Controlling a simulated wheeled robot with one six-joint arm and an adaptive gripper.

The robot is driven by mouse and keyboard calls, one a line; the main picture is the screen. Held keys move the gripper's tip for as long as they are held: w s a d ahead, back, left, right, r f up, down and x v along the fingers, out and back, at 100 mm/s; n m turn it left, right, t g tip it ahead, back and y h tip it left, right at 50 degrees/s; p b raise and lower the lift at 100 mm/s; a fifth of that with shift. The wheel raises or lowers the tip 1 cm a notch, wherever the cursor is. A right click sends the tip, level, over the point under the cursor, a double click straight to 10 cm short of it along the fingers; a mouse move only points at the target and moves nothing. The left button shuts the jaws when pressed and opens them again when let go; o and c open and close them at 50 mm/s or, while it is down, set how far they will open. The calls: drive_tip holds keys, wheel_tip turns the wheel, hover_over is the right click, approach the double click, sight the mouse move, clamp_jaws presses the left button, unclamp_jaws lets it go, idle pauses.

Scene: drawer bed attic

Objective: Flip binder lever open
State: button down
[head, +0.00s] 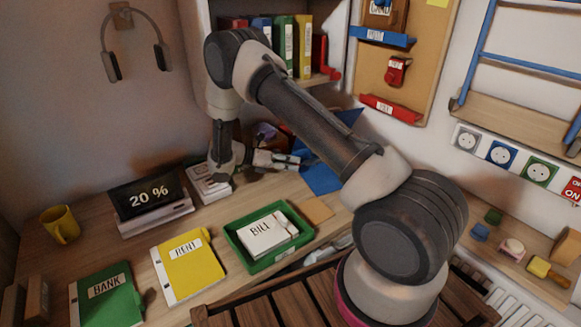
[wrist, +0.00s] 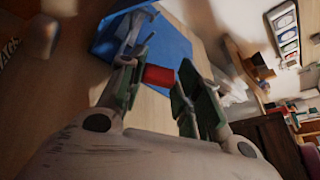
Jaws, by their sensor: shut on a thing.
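The blue binder (head: 322,180) lies on the desk beyond my arm, with another blue panel (head: 348,117) standing up behind my arm. My gripper (head: 297,160) reaches in from the left, low over the binder. In the wrist view, the binder (wrist: 104,38) shows at upper left, with a grey metal part beside it. My gripper (wrist: 163,88) has a small red lever grip (wrist: 159,76) between its fingers and is shut on it. The fingers hide part of the metalwork, so the lever's exact angle cannot be told.
A green tray (head: 238,240) with a BILL booklet, a yellow RENT folder (head: 188,262) and a 20 % display (head: 150,198) stand on the near desk. A shelf with upright binders (head: 303,46) is behind my arm. Small blocks (head: 480,232) lie at right.

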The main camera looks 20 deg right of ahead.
drive_tip(key=shift+w+r+n+g, duration=0.25)
drive_tip(key=shift+w+n+g, duration=0.1)
drive_tip(key=shift+n, duration=0.15)
drive_tip(key=c, duration=1)
unclamp_jaws()
drive_tip(key=shift+s, duration=0.1)
